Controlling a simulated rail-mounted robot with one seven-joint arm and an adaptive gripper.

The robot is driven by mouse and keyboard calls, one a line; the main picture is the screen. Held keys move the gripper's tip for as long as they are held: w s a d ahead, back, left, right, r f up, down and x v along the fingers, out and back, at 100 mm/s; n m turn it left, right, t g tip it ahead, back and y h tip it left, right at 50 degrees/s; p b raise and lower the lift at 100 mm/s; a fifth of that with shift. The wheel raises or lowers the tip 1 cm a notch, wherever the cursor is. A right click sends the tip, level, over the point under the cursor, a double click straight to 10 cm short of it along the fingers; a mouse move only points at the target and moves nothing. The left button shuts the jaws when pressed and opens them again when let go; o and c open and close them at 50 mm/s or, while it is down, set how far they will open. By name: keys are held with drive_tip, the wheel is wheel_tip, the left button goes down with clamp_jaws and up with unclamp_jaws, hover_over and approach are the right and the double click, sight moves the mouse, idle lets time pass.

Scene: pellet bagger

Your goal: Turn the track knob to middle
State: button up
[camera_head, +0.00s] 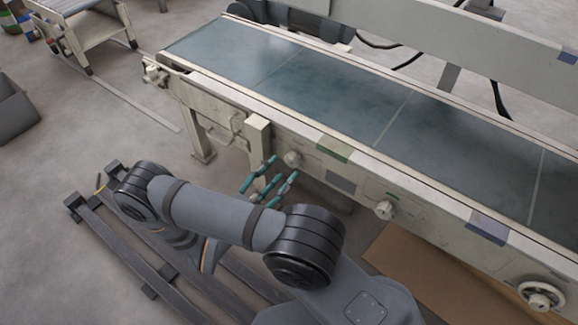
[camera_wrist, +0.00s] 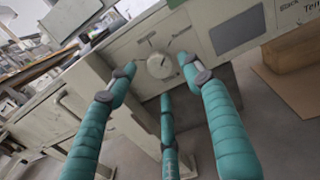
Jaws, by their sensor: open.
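A round pale knob (camera_wrist: 160,66) sits on the front side panel of the conveyor, with small dark marks and lettering around it that are too blurred to read. In the head view this knob (camera_head: 292,158) is on the conveyor's side rail, just beyond my fingers. My gripper (camera_head: 279,172) has teal fingers and is open and empty. In the wrist view my gripper (camera_wrist: 159,76) faces the knob, with two fingertips to its left and right and a third below. A gap seems to remain between fingertips and knob; contact cannot be told. The knob's pointer direction is unclear.
A second knob (camera_head: 384,209) and a handwheel (camera_head: 541,296) are farther right on the same side. The conveyor belt (camera_head: 340,90) runs above. A pale post (camera_head: 258,135) stands close left of the fingers. A cardboard sheet (camera_head: 430,275) lies below right.

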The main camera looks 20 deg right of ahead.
sight(290, 163)
drive_tip(key=b+x, duration=0.1)
drive_tip(key=x, duration=0.3)
drive_tip(key=shift+w+d, duration=0.3)
drive_tip(key=c, duration=1.1)
drive_tip(key=shift+c, duration=0.2)
